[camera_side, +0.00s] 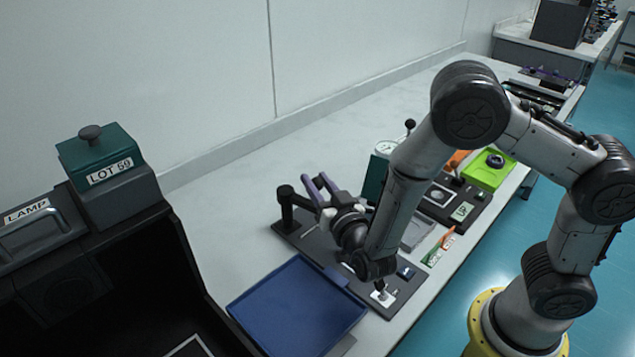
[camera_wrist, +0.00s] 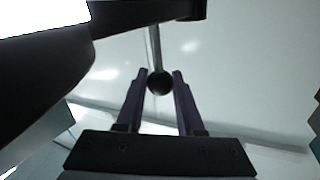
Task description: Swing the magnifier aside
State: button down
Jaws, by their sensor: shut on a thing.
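The magnifier's dark upright post (camera_side: 286,208) stands at the back left of a dark base plate (camera_side: 292,237) in the side view. My gripper (camera_side: 314,179), with purple fingers, is beside the top of this post. In the wrist view my gripper (camera_wrist: 160,75) is shut on a round black knob (camera_wrist: 160,84) at the end of a thin rod (camera_wrist: 154,45). A large dark curved part (camera_wrist: 45,70), perhaps of the magnifier, fills the upper left there. The lens cannot be made out in the side view, where my wrist hides part of the plate.
A blue tray (camera_side: 297,308) lies in front of the plate. A black lamp box (camera_side: 95,260) with a green-lidded LOT 59 box (camera_side: 103,160) stands at left. A dial gauge (camera_side: 386,148) and green tray (camera_side: 487,170) are beyond my arm. The bench along the wall is clear.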

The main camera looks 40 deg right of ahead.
jog(key=shift+a, duration=0.15)
jog(key=w+a+m+g+h, duration=0.1)
jog(key=a+m+g+h, duration=0.5)
jog(key=m+g+h, duration=0.3)
jog(key=shift+w+a+g+h, duration=0.15)
jog(key=shift+a+g+h, duration=0.1)
jog(key=shift+g+h, duration=0.3)
jog(key=shift+m, duration=0.3)
jog(key=c, duration=0.5)
grip_release()
jog(key=shift+c, duration=0.2)
jog(key=v, duration=0.7)
jog(key=shift+a, duration=0.3)
